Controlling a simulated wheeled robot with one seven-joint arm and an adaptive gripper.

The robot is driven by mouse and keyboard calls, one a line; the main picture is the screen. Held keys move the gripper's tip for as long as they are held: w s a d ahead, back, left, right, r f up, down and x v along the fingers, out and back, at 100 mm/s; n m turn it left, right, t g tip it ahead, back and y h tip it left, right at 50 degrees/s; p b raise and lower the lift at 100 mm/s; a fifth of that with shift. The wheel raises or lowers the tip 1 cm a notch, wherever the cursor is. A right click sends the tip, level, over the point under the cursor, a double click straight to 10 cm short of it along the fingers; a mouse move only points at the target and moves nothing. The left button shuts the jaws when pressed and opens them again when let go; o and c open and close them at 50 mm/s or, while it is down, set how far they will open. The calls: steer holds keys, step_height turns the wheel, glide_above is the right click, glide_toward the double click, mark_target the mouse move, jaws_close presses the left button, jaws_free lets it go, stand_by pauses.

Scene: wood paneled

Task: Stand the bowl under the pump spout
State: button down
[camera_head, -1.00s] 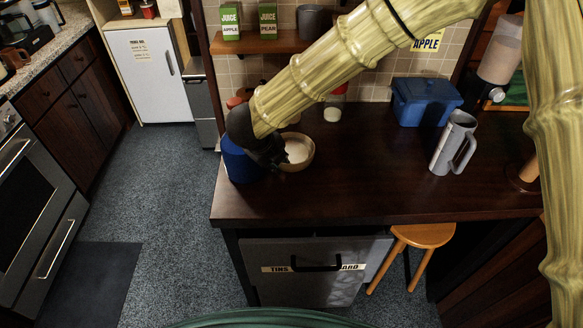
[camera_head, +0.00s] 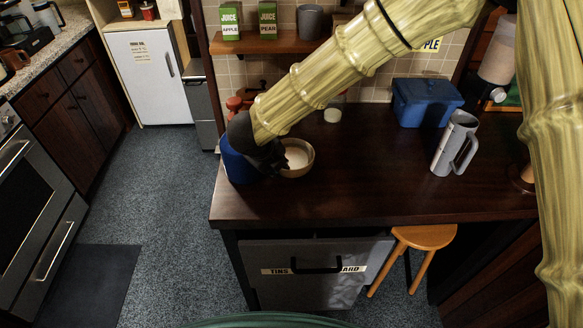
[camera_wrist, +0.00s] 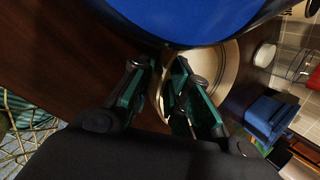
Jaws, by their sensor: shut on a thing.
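The bowl (camera_head: 304,168) is tan with a pale inside, at the left part of the dark counter in the head view. It also shows in the wrist view (camera_wrist: 232,72), partly covered by a blue round thing. My gripper (camera_wrist: 165,75) is shut on the bowl's rim, one finger on each side of the wall. In the head view my dark gripper (camera_head: 272,158) is at the bowl's left side. I cannot tell whether the bowl touches the counter. A red object (camera_head: 235,103) stands behind my gripper, mostly hidden; I cannot make out a pump spout.
A blue cylinder (camera_head: 238,168) stands close left of my gripper, near the counter's (camera_head: 350,195) left edge. A blue box (camera_head: 425,102) and a grey jug (camera_head: 455,143) are at the right. A white-bottomed jar (camera_head: 333,114) is at the back. The counter's middle is clear.

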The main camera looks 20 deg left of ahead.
steer(key=shift+s+d+f, duration=0.15)
steer(key=shift+s+f, duration=0.05)
steer(key=shift+f, duration=0.4)
steer(key=shift+s+d+f+b, duration=0.1)
steer(key=shift+s+f+b, duration=0.05)
steer(key=shift+f+b, duration=0.15)
steer(key=c, duration=1.3)
jaws_free()
steer(key=shift+s+f, duration=0.1)
steer(key=v, duration=0.4)
steer(key=w+v, duration=0.1)
steer(key=v, duration=0.8)
steer(key=shift+w+a+r, duration=0.15)
steer(key=shift+a+r, duration=0.05)
steer(key=shift+r, duration=0.1)
